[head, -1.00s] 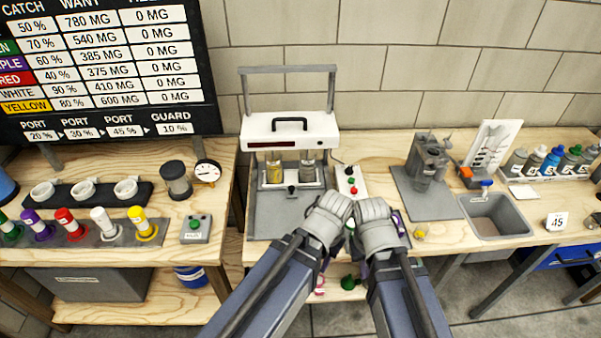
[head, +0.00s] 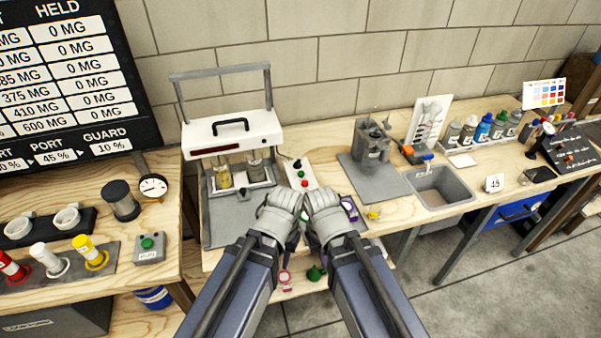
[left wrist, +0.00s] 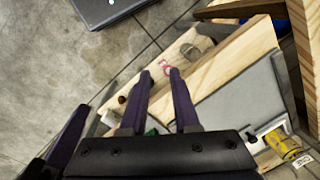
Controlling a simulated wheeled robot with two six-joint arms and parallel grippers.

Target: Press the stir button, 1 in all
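A white control box (head: 298,170) sits right of the white-topped machine (head: 233,132), with a dark knob, a red button (head: 303,173) and a green button (head: 305,184). A grey box with a green button (head: 148,244) stands on the left table; its label is too small to read surely. I cannot tell which one is the stir button. My left gripper (head: 284,205) is just in front of the control box; in the left wrist view its two fingers (left wrist: 159,73) are apart and empty. My right gripper (head: 324,208) is close beside it, fingers hidden.
A grey grinder-like device (head: 371,143), a sink (head: 440,185) and several bottles (head: 484,130) are to the right. Red, white and yellow holders (head: 89,252) are on the left table. Open floor lies at the lower right.

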